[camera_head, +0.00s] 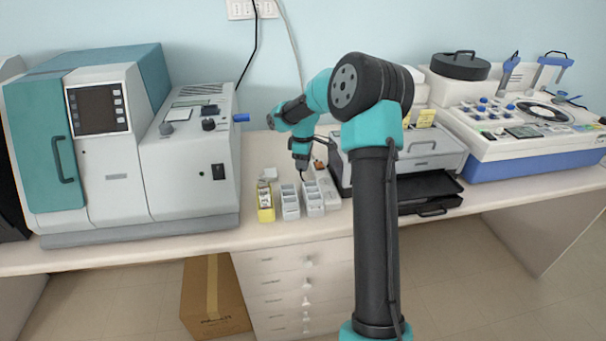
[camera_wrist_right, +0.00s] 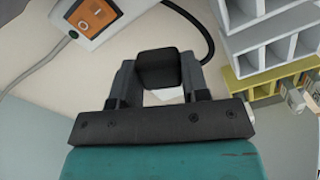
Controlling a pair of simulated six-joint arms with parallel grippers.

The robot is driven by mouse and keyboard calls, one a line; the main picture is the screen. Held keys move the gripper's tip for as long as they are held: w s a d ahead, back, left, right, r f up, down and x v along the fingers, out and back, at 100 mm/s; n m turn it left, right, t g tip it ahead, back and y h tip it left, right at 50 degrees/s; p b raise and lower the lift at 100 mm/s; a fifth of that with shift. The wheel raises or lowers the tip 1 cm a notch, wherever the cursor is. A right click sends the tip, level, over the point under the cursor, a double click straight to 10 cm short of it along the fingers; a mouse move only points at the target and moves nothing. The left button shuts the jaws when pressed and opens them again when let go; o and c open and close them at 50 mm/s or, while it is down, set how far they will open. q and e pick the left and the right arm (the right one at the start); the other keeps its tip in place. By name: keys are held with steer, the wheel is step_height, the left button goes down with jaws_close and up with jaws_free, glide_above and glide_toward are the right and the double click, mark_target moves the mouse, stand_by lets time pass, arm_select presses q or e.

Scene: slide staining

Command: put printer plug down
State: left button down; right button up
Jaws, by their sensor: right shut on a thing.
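My right gripper (camera_wrist_right: 158,85) is shut on the black printer plug (camera_wrist_right: 158,68), which sits between its two fingers in the right wrist view. A black cord curves away from beside the plug to the upper right. In the head view my right gripper (camera_head: 301,166) points down over the table, behind the small racks. The plug is too small and covered to make out there. A white power strip with an orange switch (camera_wrist_right: 92,14) lies close to the gripper in the wrist view. My left gripper is not in view.
Grey slide racks (camera_head: 290,200) and a yellow one (camera_head: 265,205) stand near the table's front edge. A large grey and teal machine (camera_head: 190,150) is to the left. A printer-like device (camera_head: 430,150) with a black tray is to the right.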

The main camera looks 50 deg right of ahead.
steer(key=shift+f, duration=2.45)
steer(key=shift+f, duration=0.6)
steer(key=o, duration=1.2)
steer(key=shift+r, duration=0.1)
step_height(320, 180, up, 13)
